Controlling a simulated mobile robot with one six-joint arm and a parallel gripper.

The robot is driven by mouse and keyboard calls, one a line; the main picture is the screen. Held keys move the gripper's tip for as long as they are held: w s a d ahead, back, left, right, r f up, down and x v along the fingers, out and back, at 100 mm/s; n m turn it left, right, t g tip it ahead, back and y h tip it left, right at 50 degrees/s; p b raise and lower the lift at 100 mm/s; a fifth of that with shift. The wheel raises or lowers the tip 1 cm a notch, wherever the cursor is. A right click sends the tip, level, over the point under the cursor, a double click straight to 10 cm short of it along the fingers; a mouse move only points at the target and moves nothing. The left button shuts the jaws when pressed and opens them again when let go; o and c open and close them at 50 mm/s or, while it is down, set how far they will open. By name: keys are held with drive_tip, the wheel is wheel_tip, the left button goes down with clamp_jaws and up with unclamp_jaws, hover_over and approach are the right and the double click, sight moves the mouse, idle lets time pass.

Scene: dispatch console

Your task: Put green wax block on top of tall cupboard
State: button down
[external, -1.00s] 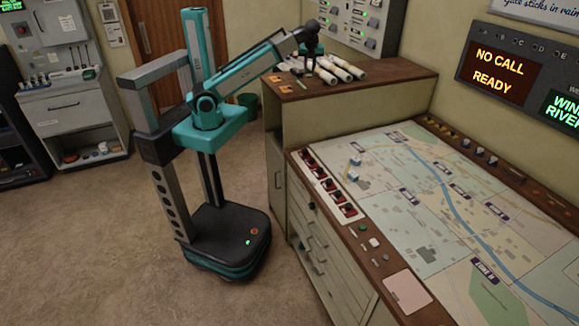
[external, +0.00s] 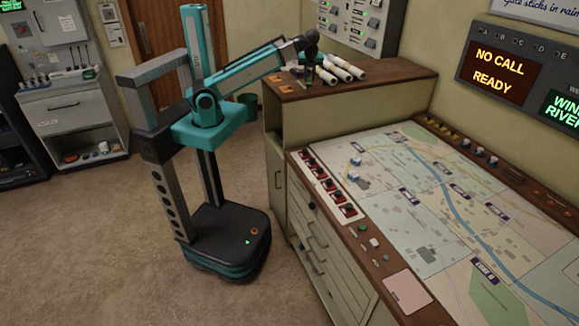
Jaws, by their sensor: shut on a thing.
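The tall cupboard (external: 345,113) stands right of my base, with a brown wooden top and pale sides. My gripper (external: 309,72) points down over the left rear part of that top, close beside white rolls. It is shut on a small dark greenish thing, which I take to be the green wax block; it is too small to outline clearly. I cannot tell whether the held thing touches the cupboard top.
Several white rolls (external: 342,69) lie on the cupboard top just right of my gripper. Small orange pieces (external: 283,82) lie at its left edge. The front right of the top is bare. The lower map console (external: 430,200) adjoins the cupboard.

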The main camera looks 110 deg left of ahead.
drive_tip(key=shift+f, duration=0.3)
drive_tip(key=shift+f, duration=0.1)
drive_tip(key=c, duration=1.5)
unclamp_jaws()
drive_tip(key=shift+r, duration=0.2)
drive_tip(key=b+v, duration=0.2)
drive_tip(key=v, duration=0.9)
drive_tip(key=shift+w+d+r, duration=0.1)
drive_tip(key=shift+d+r, duration=0.15)
drive_tip(key=shift+r, duration=0.1)
